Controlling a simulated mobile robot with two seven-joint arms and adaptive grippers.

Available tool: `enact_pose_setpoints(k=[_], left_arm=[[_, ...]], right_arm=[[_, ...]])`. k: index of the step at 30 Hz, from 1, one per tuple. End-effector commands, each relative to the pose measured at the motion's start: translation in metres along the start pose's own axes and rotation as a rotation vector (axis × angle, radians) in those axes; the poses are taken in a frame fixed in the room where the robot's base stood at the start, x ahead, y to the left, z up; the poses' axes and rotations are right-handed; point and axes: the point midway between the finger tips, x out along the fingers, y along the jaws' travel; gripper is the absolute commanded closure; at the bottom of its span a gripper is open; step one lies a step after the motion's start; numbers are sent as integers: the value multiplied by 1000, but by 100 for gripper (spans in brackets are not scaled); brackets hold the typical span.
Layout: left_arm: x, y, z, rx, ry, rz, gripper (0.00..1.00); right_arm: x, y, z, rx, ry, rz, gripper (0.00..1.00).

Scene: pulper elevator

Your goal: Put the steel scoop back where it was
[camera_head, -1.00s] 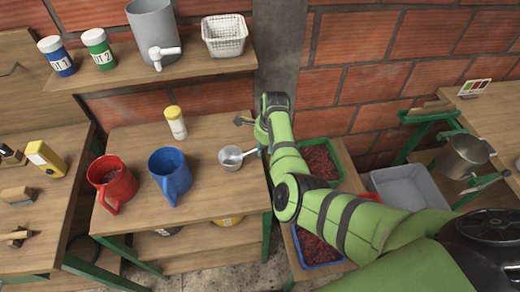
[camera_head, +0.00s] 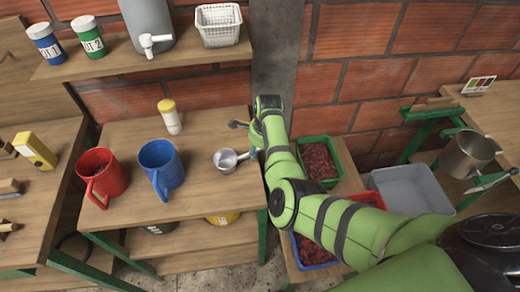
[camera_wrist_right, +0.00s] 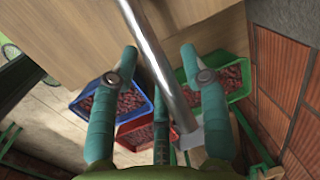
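The steel scoop (camera_head: 226,161) sits on the wooden table (camera_head: 208,198), near its right edge. Its bowl shows in the head view, and its handle points right toward my right gripper (camera_head: 246,138). In the right wrist view, the long steel handle (camera_wrist_right: 150,58) runs between the two fingers of my right gripper (camera_wrist_right: 158,50). The fingers are wide apart, with a visible gap on each side of the handle. My left gripper is not in view.
A blue mug (camera_head: 161,167), a red mug (camera_head: 101,174) and a yellow-capped shaker (camera_head: 169,117) stand left of the scoop. Trays of red cherries, one green-rimmed (camera_head: 333,147), sit to the right below. A shelf (camera_head: 150,68) hangs at the back.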

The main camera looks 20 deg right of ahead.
Motion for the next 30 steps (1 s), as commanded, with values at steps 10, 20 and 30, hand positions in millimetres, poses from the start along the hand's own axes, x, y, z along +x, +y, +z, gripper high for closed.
enact_pose_setpoints(k=[10,20,30], left_arm=[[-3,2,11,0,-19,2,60],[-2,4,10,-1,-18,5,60],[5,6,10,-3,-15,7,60]], right_arm=[[-5,-1,0,0,1,-1,51],[-57,-2,0,0,1,-5,51],[-115,-1,0,0,0,-2,51]])
